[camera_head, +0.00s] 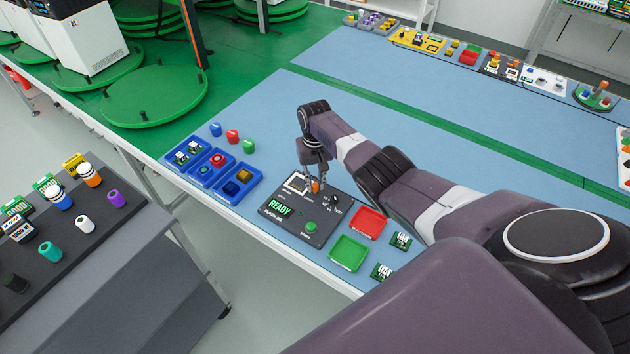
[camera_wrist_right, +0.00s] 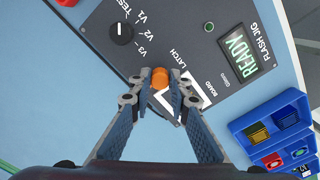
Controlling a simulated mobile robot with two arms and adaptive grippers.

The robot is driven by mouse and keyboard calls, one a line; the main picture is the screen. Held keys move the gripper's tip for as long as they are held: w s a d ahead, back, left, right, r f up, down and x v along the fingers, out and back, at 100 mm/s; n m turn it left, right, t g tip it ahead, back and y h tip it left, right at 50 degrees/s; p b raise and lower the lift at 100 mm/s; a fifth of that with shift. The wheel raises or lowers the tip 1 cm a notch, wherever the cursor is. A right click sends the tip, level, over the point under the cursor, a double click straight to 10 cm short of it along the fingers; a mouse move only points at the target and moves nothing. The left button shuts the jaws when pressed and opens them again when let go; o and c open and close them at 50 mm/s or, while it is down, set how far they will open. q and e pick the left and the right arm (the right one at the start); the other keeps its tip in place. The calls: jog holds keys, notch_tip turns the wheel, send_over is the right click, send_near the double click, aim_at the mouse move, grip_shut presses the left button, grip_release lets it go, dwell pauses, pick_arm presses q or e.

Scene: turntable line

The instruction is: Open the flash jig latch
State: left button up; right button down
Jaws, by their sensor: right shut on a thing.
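The flash jig (camera_head: 305,228) is a dark panel on the blue bench mat, with a lit green READY display (camera_head: 280,209), a green button (camera_head: 310,226) and a black dial (camera_wrist_right: 121,33) marked V1, V2, V3 and TEST. Its latch is an orange knob (camera_wrist_right: 160,74) beside the LATCH label and the white-outlined BOARD area (camera_wrist_right: 190,97). My right gripper (camera_head: 311,187) reaches down onto the jig. In the right wrist view its fingers (camera_wrist_right: 160,84) are shut on the orange knob, one on each side. The fingers partly hide the board area. My left gripper is out of view.
A red tray (camera_head: 367,222), a green tray (camera_head: 349,252) and small green boards (camera_head: 401,241) lie right of the jig. Blue bins (camera_head: 212,170) with parts stand left, with blue, red and green pieces (camera_head: 232,136) behind. The mat beyond my arm is mostly clear.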

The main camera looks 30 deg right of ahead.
aim_at(315, 185)
jog(key=shift+w+d+r+m, duration=0.1)
jog(key=shift+w+r+m, duration=0.2)
jog(key=shift+m, duration=0.1)
jog(key=c, duration=1.9)
grip_release()
jog(key=shift+f, duration=0.1)
jog(key=shift+o, duration=0.4)
jog(key=shift+s, duration=0.2)
jog(key=shift+f, duration=0.1)
notch_tip(315, 185, up, 12)
